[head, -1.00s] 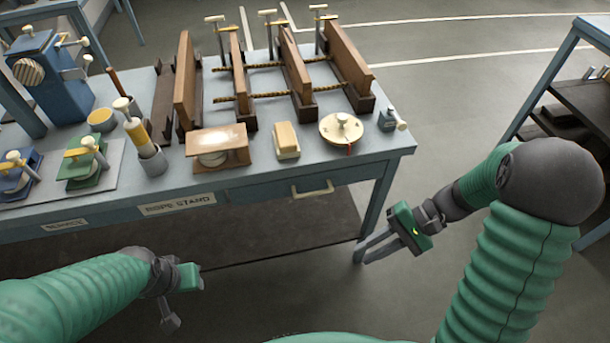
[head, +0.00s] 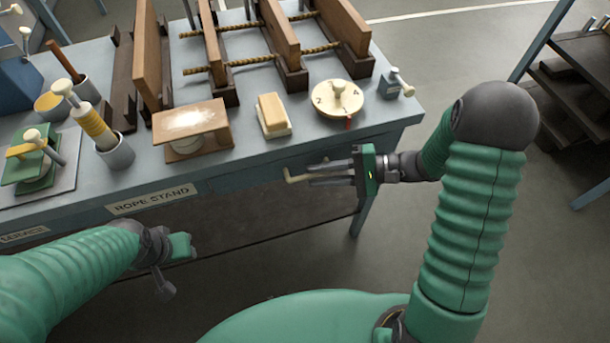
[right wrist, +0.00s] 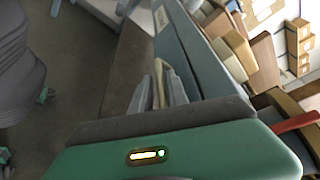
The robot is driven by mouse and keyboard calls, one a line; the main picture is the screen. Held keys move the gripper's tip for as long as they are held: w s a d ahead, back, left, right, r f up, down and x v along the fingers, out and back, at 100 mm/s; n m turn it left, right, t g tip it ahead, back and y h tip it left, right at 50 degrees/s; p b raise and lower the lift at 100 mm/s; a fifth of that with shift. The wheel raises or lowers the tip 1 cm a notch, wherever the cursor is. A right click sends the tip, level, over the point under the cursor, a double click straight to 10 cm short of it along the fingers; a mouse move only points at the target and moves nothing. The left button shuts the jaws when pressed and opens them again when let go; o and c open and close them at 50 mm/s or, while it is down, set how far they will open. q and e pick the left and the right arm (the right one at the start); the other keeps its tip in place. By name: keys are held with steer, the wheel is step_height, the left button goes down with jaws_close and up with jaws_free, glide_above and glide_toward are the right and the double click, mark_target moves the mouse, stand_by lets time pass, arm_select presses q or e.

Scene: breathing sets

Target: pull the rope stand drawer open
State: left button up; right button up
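The rope stand drawer (head: 262,165) is in the front of the blue-grey table, right of the ROPE STAND label (head: 150,199). It looks flush with the table front. Its pale brass handle (head: 291,178) shows at the fingertips of my right gripper (head: 314,175). In the right wrist view the fingers (right wrist: 160,90) stand apart, with the pale handle (right wrist: 172,72) between or just beyond them. I cannot tell whether they touch it; part of the handle is hidden. My left gripper (head: 180,248) hangs before the table's front at lower left, away from the drawer; its fingers are unclear.
Wooden rope racks (head: 283,35) stand behind. A dark shelf (head: 575,90) is at far right. The floor right of the table is clear.

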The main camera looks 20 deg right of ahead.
mark_target(305, 175)
steer(key=x, duration=0.3)
steer(key=shift+a+f, duration=0.1)
steer(key=shift+a, duration=0.15)
jaws_close()
stand_by(1.2)
